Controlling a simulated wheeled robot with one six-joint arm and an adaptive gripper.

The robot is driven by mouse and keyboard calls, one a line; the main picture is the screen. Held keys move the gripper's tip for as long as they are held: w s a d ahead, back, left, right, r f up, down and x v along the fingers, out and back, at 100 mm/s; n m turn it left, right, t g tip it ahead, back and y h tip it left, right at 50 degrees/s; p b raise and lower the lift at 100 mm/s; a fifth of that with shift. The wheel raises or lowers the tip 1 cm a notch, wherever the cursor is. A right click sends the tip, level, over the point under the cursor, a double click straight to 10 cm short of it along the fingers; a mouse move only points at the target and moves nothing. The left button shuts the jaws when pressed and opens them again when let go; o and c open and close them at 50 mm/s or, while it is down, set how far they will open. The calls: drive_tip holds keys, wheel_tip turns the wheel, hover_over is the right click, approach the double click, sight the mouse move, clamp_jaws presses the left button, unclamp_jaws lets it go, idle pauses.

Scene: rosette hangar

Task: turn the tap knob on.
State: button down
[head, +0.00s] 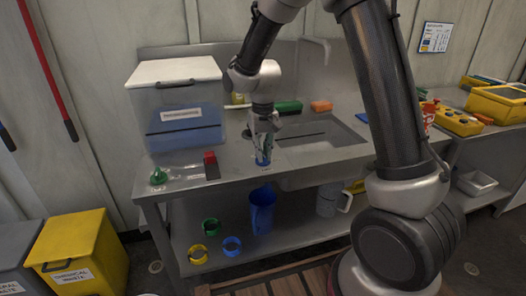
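A pale, arched shape that looks like the tap (318,46) rises behind the sink basin (325,150), in the bench top. I cannot clearly make out its knob; my arm crosses in front of this area. My gripper (263,157) points down over the bench just left of the basin. A small blue item (262,161) shows at its fingertips. I cannot tell whether the fingers hold it or are only in front of it.
A lidded clear bin (177,82) stands at the back left. A red-topped block (211,165) and a green item (158,178) lie left of my gripper. Green (289,106) and orange (321,106) items sit behind the basin. A blue jug (262,212) stands on the lower shelf.

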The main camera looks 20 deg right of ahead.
drive_tip(key=shift+n, duration=0.3)
drive_tip(key=n, duration=0.3)
drive_tip(key=shift+n, duration=0.3)
drive_tip(key=n, duration=0.4)
drive_tip(key=shift+n, duration=0.3)
drive_tip(key=n, duration=0.4)
drive_tip(key=shift+n, duration=2.5)
drive_tip(key=c, duration=1.5)
unclamp_jaws()
